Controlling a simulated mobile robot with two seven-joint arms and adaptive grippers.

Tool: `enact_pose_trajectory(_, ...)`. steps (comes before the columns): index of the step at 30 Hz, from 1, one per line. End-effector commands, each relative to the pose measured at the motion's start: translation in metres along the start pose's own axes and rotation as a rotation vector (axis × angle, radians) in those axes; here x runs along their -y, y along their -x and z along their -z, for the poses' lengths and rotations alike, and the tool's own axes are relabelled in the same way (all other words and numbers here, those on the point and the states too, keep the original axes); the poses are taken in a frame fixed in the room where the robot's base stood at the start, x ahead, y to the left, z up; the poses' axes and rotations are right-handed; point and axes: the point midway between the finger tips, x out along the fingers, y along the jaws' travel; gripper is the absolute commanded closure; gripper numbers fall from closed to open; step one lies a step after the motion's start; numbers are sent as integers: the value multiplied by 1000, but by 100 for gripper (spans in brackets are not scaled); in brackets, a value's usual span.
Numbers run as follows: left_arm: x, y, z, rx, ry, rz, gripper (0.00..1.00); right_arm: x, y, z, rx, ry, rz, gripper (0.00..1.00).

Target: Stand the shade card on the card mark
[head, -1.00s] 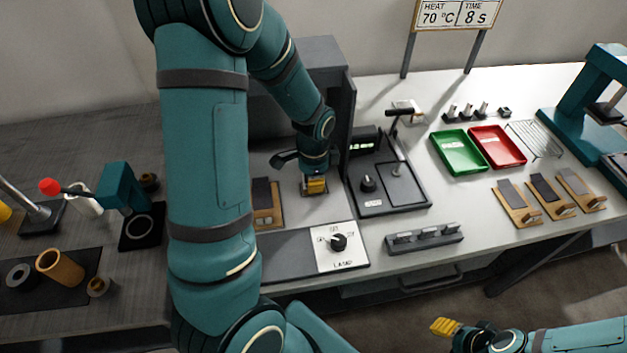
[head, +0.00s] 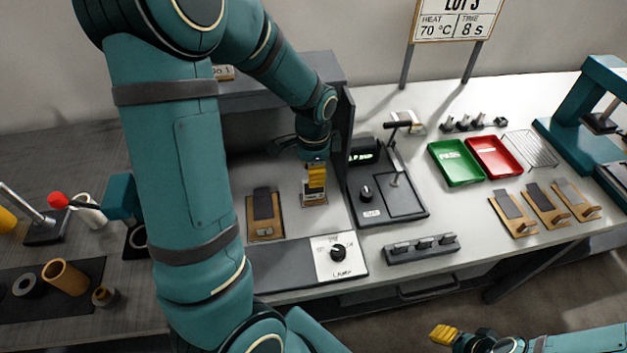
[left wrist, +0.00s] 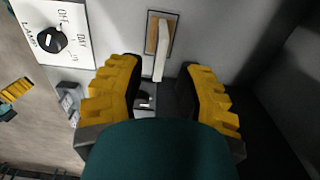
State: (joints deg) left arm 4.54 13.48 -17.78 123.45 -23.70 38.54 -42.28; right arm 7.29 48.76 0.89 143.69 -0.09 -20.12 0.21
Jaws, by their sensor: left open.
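The shade card (left wrist: 160,52) stands on edge in the left wrist view, its pale top edge towards the camera. Its wooden base sits inside a dark-outlined rectangle, the card mark (left wrist: 152,14). The card mark also shows in the head view (head: 314,203), on the floor of the grey booth, partly hidden by my gripper. My left gripper (head: 316,178) is open above the mark. In the left wrist view its yellow fingers (left wrist: 162,95) are spread, with the card ahead of the gap and apart from both. My right gripper (head: 443,334) is at the bottom edge, away from the table.
A wooden board with a grey swatch (head: 263,222) lies left of the mark. The booth wall (head: 344,130) and a dark device (head: 385,190) stand close on the right. The lamp knob panel (head: 338,256) is in front. Green (head: 457,162) and red (head: 496,157) trays lie further right.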

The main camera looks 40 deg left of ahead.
Motion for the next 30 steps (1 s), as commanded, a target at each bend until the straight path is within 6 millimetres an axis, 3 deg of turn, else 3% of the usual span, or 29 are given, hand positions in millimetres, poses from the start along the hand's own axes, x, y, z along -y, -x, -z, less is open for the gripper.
enact_pose_trajectory(3,1,23,0,-2,1,2,66,2,7,0,3,0,0,53)
enact_pose_trajectory(9,0,39,0,-1,0,1,66,4,10,-1,5,-1,0,53)
enact_pose_trajectory(30,0,45,0,0,0,0,66,5,14,-1,5,-1,0,53)
